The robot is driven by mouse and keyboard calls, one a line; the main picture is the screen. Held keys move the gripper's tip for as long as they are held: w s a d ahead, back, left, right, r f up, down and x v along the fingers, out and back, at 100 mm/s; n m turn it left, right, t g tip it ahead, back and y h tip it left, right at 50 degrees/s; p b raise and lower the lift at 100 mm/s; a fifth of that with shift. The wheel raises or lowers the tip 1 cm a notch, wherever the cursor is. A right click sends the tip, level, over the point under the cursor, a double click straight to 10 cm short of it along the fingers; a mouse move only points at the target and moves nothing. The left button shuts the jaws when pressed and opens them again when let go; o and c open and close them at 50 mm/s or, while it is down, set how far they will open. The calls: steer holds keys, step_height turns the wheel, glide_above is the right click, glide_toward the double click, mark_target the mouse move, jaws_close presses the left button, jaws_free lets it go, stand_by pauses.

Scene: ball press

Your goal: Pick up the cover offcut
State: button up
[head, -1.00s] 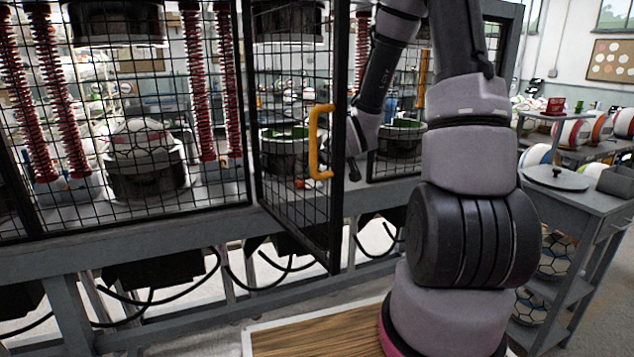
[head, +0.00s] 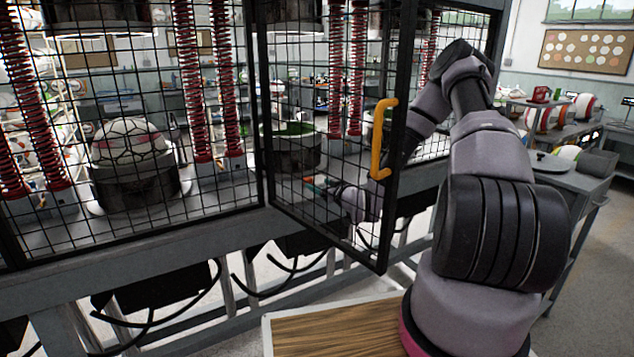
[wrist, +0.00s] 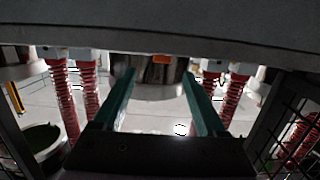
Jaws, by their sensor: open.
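The cover offcut appears as a small orange piece (wrist: 162,59) in the wrist view, in front of a dark round mould (wrist: 150,72) on the press bed. In the head view, a tiny orange spot (head: 308,180) shows behind the door mesh, beside my gripper. My gripper (head: 318,188) reaches in behind the mesh door, low over the bed. Its two green fingers (wrist: 159,78) are apart in the wrist view, with nothing held. The orange piece lies in line with the gap, at or just beyond the fingertips; the exact distance is unclear.
The mesh door (head: 330,220) with its yellow handle (head: 381,140) stands swung open, partly hiding my gripper. Red springs (wrist: 66,95) stand on both sides. A panelled ball (head: 130,142) sits in the left mould. A side table (head: 570,178) stands at right.

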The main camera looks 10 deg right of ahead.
steer(key=shift+x, duration=3.5)
steer(key=shift+a+r, duration=0.15)
jaws_close()
